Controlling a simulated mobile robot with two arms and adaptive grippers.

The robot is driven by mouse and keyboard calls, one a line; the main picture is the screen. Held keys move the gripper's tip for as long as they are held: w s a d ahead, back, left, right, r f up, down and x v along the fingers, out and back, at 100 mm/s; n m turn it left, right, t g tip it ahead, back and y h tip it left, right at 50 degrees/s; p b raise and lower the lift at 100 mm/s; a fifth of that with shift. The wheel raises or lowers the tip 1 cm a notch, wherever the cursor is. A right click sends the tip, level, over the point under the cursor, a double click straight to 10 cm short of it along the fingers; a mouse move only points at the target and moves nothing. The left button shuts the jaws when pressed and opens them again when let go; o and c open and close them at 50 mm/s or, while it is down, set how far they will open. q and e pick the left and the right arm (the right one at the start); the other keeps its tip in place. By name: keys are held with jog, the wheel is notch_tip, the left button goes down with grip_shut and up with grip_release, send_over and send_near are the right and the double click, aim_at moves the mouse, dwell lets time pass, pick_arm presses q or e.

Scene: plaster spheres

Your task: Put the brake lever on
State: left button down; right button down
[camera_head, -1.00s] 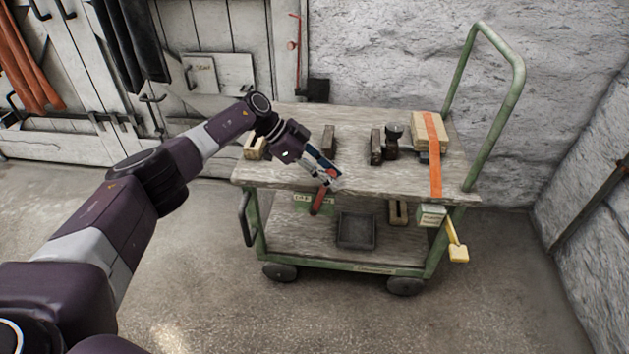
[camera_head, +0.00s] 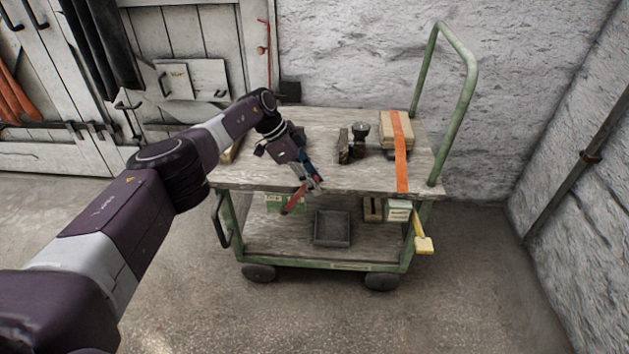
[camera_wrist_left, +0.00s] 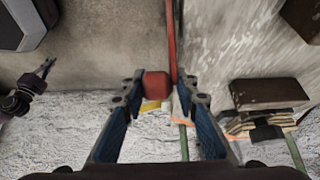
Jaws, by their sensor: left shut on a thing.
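A red lever (camera_head: 293,201) slants at the front edge of the green cart (camera_head: 300,263), below its wooden top and in front of a green box. Its upper end meets my left gripper (camera_head: 315,186), which reaches down over the edge. In the left wrist view a red block (camera_wrist_left: 157,85) sits between the blue fingertips of my left gripper (camera_wrist_left: 162,92), which is shut on it; it looks like the lever's end. A thin red rod (camera_wrist_left: 171,40) runs up behind it. My right gripper (camera_wrist_left: 45,68) shows small at the left of the wrist view; its jaws are unclear.
On the cart top (camera_head: 350,178) stand dark blocks (camera_head: 344,147), a dark knobbed piece (camera_head: 360,131) and a pale wooden stack (camera_head: 390,126) under an orange strap (camera_head: 402,165). A yellow handle (camera_head: 423,244) hangs at the right. A dark tray (camera_head: 332,229) is on the lower shelf.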

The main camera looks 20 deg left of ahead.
pick_arm(q)
jog(key=shift+s+d+f, duration=0.25)
jog(key=shift+s+f, duration=0.1)
jog(key=c, duration=1.8)
grip_release()
jog(key=shift+c, duration=0.2)
jog(key=shift+o, duration=1.2)
jog(key=shift+w+d+r, duration=0.1)
jog(key=shift+w+a+r, duration=0.1)
jog(key=shift+a+r, duration=0.15)
jog(key=shift+r, duration=0.05)
jog(key=v, duration=1.1)
jog(key=shift+r, duration=0.2)
